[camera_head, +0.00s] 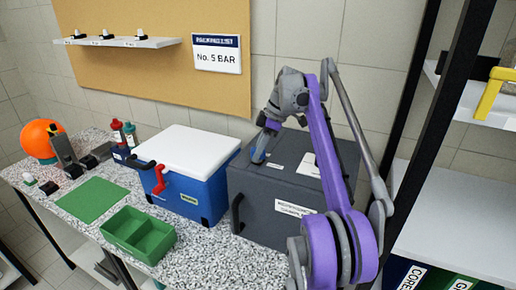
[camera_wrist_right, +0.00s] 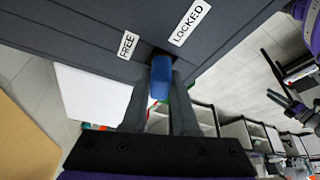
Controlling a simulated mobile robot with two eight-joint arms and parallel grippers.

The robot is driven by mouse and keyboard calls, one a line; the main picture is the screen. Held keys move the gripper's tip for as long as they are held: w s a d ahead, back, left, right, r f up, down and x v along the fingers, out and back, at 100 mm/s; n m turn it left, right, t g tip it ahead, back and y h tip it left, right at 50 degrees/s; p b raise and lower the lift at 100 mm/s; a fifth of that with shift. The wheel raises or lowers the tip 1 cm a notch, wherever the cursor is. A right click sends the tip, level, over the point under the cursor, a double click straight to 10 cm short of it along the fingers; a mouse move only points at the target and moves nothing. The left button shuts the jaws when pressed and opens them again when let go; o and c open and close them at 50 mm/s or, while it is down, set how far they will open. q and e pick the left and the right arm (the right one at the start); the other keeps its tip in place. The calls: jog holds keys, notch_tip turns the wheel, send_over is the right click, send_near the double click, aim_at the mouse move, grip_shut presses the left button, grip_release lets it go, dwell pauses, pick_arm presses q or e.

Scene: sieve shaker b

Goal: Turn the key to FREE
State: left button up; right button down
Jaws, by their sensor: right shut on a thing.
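The dark grey box (camera_head: 255,200) stands on the speckled bench, right of the blue box. Its lid carries white labels, FREE (camera_wrist_right: 128,45) and LOCKED (camera_wrist_right: 190,22) in the right wrist view. A blue key handle (camera_wrist_right: 161,77) shows between those labels. My right gripper (camera_head: 262,146) is over the lid's left part, pointing down, and is shut on the blue key handle; its fingers also show in the right wrist view (camera_wrist_right: 160,100). The key's lower end is hidden, and I cannot tell which label it points to. My left gripper is not in view.
The blue box (camera_head: 200,195) with a white lid and red handle stands left of the grey box. A black-framed shelf (camera_head: 455,215) stands right. A wall shelf (camera_head: 120,42) hangs behind.

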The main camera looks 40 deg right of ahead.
jog(key=shift+r+n+p, duration=0.15)
jog(key=shift+n+p, duration=0.25)
jog(key=shift+n, duration=0.4)
jog(key=n+g, duration=0.1)
jog(key=n, duration=0.1)
jog(key=shift+w+n+y, duration=0.1)
jog(key=shift+n+y, duration=0.2)
jog(key=shift+y, duration=0.1)
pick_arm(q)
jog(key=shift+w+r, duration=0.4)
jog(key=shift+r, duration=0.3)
pick_arm(e)
jog(key=shift+n+g, duration=0.4)
jog(key=shift+n, duration=0.2)
jog(key=c, duration=0.6)
grip_release()
